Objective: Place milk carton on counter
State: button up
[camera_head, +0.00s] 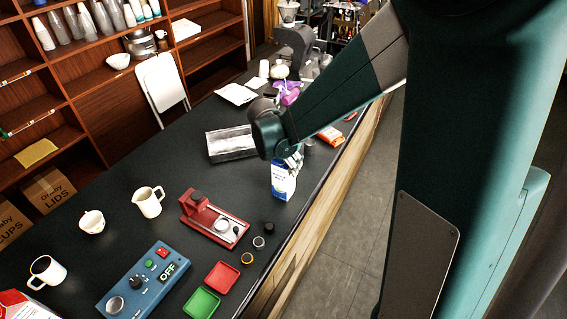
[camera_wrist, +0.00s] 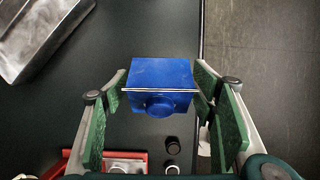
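The milk carton (camera_head: 283,183) is blue and white and upright near the counter's right edge. In the wrist view its blue top and round cap (camera_wrist: 160,76) sit between my green finger pads. My gripper (camera_head: 294,158) is over the carton in the head view; in the wrist view the fingertips (camera_wrist: 160,84) meet the carton's two sides with no clear gap. The gripper looks shut on it. The dark counter (camera_head: 120,170) lies below. I cannot tell whether the carton's base touches it; my arm hides part of the carton's top in the head view.
A metal tray (camera_head: 232,146) stands left of the carton. A red device (camera_head: 212,220) and small round parts lie in front. A blue control box (camera_head: 143,280), red and green trays, a pitcher (camera_head: 148,201) and cups fill the near counter. Bare counter lies around the carton.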

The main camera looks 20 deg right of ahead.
jog(key=shift+r, duration=0.2)
jog(key=v, duration=1.2)
dwell(0.4)
jog(key=shift+f, duration=0.1)
dwell(0.4)
jog(key=s+d+r+m+t+y, duration=0.1)
jog(key=s+d+r+m+t, duration=0.1)
jog(key=s+m, duration=1)
jog(key=s+d+r+m+t+y, duration=0.2)
jog(key=s+r+m, duration=0.1)
jog(key=s+m, duration=1)
jog(key=shift+s+d+r+m, duration=0.2)
jog(key=shift+r+m, duration=0.15)
jog(key=shift+m, duration=0.65)
